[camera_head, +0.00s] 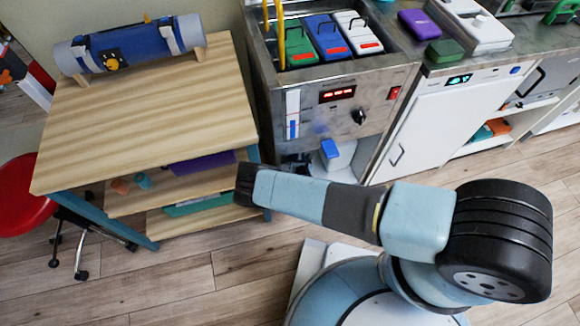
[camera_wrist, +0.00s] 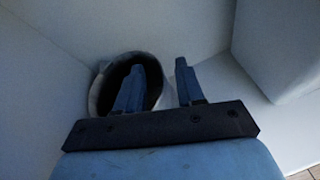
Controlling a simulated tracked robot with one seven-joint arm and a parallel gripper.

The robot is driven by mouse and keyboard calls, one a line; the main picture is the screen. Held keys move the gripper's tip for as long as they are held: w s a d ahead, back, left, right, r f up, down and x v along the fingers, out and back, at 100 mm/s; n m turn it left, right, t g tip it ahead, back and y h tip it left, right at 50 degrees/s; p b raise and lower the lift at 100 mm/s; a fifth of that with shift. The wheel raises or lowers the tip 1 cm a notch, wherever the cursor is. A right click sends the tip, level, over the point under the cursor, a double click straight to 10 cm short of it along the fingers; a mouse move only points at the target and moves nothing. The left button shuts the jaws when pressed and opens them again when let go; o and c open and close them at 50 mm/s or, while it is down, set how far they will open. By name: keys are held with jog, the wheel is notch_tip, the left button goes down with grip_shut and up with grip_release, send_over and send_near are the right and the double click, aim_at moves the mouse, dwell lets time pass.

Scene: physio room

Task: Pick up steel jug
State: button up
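A round, open-topped vessel with a greyish rim and a dark inside, which looks like the steel jug (camera_wrist: 98,98), stands in a pale corner in the wrist view. My gripper (camera_wrist: 158,65) is open, with two blue fingers. The left finger overlaps the jug's dark mouth, and the right finger is just right of the jug. The jug's right rim shows between the fingers, with a gap to the right finger. I cannot tell how deep the left finger reaches. In the head view I cannot make out the jug or the fingers.
In the wrist view, pale walls stand close behind and left, and a white block (camera_wrist: 280,45) is at right. In the head view, a wooden shelf table (camera_head: 150,110) is left of a steel heating unit (camera_head: 300,105). A red stool (camera_head: 22,195) stands far left.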

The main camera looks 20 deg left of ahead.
jog(key=shift+w+a+f, duration=0.25)
jog(key=shift+w, duration=0.3)
jog(key=shift+c, duration=0.3)
grip_shut()
dwell(0.8)
